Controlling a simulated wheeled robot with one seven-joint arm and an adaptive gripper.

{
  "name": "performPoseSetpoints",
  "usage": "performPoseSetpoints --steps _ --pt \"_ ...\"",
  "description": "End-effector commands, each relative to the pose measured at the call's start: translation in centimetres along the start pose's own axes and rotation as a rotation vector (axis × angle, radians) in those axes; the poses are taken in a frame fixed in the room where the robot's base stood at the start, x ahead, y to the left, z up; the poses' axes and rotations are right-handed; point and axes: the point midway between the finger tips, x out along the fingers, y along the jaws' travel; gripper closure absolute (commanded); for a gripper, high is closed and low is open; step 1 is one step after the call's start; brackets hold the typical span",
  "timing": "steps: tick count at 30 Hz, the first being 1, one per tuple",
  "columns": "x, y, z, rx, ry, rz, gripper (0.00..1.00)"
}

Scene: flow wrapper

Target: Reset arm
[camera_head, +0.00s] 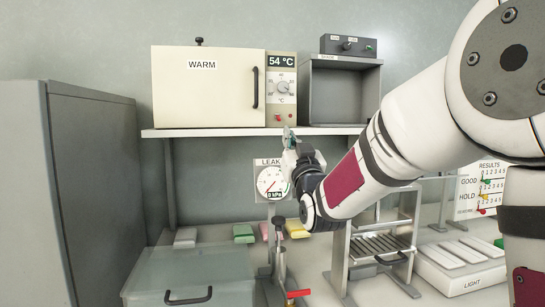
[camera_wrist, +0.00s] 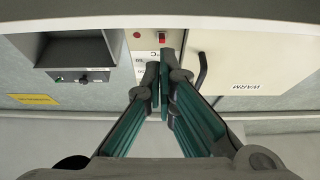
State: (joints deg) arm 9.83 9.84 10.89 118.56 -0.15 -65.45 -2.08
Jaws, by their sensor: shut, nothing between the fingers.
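My gripper (camera_head: 289,138) is raised in front of the shelf edge, just below the panel of the warm cabinet, and its fingers point upward. In the wrist view my gripper (camera_wrist: 163,88) has its green-padded fingers together with nothing between them. The wrist view is upside down. Beyond the fingertips it shows the control panel (camera_wrist: 150,44) with a red switch. I cannot tell whether the fingertips touch the panel or stand short of it. In the head view the panel (camera_head: 281,70) reads 54 °C.
The shut WARM cabinet (camera_head: 205,90) and an open grey SHADE box (camera_head: 345,92) stand on the shelf (camera_head: 210,132). Below are a LEAK gauge (camera_head: 270,181), a clear-lidded chamber (camera_head: 190,275), a metal rack (camera_head: 385,245) and a LIGHT box (camera_head: 465,270). A grey cabinet (camera_head: 95,190) stands at left.

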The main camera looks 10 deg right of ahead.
Motion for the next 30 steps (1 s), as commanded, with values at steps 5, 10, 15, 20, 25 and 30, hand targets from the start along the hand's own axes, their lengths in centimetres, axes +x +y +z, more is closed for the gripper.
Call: performPoseSetpoints --steps 5,10,15,20,25,30 --pt "-1.7 -0.6 0.8 -0.014 -0.168 -0.014 1.00" --pt "-6.2 -0.9 2.8 -0.032 -0.443 -0.022 1.00" --pt "-12.9 -0.7 4.5 -0.045 -0.724 -0.018 1.00" --pt "-20.7 -0.3 5.6 -0.049 -0.988 -0.007 1.00" --pt "-30.3 0.1 5.7 -0.044 -1.267 0.008 1.00" --pt "-40.1 0.4 4.8 -0.030 -1.534 0.020 1.00"
